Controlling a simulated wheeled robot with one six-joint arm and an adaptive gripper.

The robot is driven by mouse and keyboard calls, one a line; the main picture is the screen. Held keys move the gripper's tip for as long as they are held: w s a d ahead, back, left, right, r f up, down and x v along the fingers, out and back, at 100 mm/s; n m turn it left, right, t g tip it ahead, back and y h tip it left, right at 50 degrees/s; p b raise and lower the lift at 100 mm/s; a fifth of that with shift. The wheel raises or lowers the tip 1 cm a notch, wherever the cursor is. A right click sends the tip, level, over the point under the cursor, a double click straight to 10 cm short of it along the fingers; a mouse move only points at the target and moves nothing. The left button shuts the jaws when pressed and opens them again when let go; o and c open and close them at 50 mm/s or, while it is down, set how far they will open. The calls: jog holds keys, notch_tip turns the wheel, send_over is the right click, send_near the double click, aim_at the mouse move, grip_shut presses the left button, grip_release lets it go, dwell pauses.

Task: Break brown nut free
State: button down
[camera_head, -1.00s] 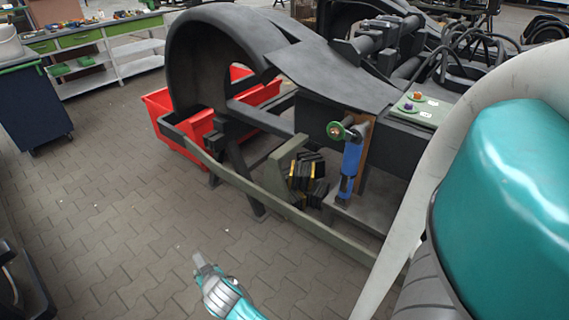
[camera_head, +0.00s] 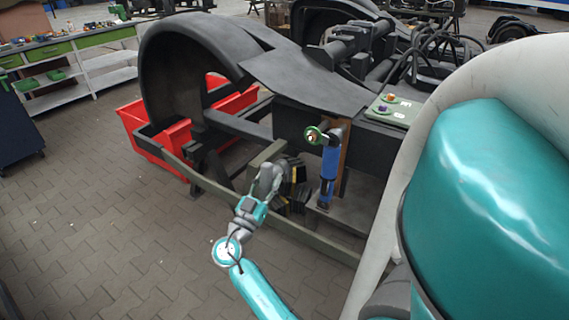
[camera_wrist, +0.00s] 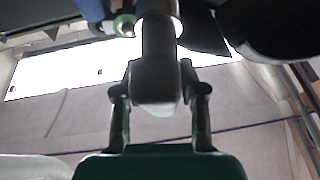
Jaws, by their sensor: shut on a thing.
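A blue cylinder (camera_head: 328,178) stands upright at the bogie frame, with a green ring (camera_head: 322,137) at its upper end. A small brownish nut (camera_head: 311,137) shows in the middle of that ring. My gripper (camera_head: 265,186) is in front of the frame, below and left of the ring, apart from it. In the wrist view my gripper (camera_wrist: 160,100) is shut on a grey tool (camera_wrist: 156,80) that points up and away. The tool hides what lies behind it. The green ring (camera_wrist: 124,25) shows at upper left there; the nut cannot be made out.
A green plate (camera_head: 395,112) on the frame bears an orange-brown piece (camera_head: 391,98) and a purple one (camera_head: 382,108). A grey-green rail (camera_head: 285,226) runs along the front. Black and yellow blocks (camera_head: 293,185) sit behind my gripper. A red bin (camera_head: 160,140) stands left. The floor at left is clear.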

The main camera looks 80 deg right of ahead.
jog(key=s+r+m+g+h, duration=0.1)
jog(key=s+r+g, duration=0.2)
jog(key=s+r, duration=0.2)
notch_tip(320, 180, up, 2)
jog(key=shift+r, duration=0.1)
jog(key=shift+w+a, duration=0.1)
jog(key=shift+a, duration=0.05)
jog(key=s+d, duration=0.2)
jog(key=d, duration=0.4)
jog(key=shift+d, duration=0.15)
dwell(0.5)
dwell(0.4)
